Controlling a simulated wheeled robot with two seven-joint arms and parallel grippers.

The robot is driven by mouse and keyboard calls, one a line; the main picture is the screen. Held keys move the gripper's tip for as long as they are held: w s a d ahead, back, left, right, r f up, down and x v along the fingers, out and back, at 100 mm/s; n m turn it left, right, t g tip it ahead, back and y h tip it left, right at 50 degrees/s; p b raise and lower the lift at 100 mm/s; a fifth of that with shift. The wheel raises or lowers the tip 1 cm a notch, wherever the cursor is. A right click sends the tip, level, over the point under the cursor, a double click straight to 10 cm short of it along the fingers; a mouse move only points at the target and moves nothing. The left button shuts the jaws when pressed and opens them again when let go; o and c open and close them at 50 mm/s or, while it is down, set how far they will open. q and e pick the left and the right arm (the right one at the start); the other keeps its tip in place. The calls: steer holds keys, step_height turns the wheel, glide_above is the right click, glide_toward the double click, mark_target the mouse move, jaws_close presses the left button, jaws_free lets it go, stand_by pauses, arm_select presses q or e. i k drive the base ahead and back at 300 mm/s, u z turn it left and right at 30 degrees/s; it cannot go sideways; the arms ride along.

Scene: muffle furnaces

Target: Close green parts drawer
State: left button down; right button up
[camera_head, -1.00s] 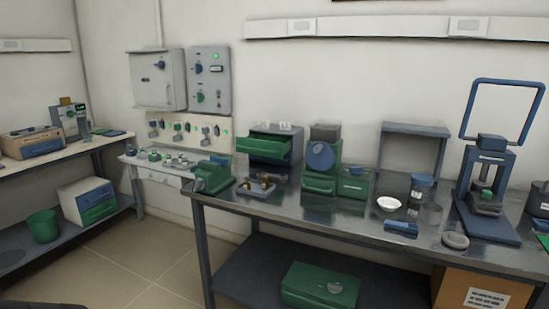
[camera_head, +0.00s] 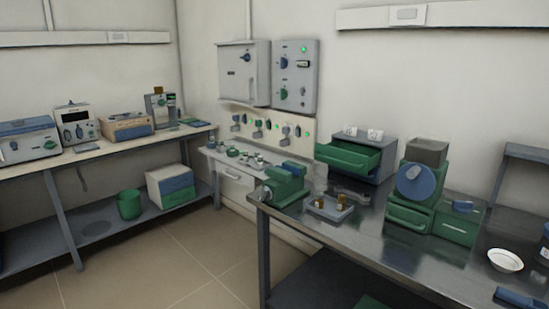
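The green parts drawer (camera_head: 343,159) is the upper drawer of a grey cabinet (camera_head: 375,147) at the back left of the metal workbench. It is pulled out toward the left front, and its inside shows from above. A second green drawer front shows low on the green machine beside it. Neither of my grippers is in view.
A green vise (camera_head: 285,186) and a small tray with brass parts (camera_head: 329,207) stand in front of the cabinet. A green machine with a blue disc (camera_head: 416,183) stands to its right. The tiled floor (camera_head: 180,265) left of the workbench (camera_head: 378,245) is clear.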

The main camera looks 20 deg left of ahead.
mark_target(359, 159)
steer(key=u, duration=0.05)
steer(key=i, duration=1.3)
steer(key=z, duration=0.7)
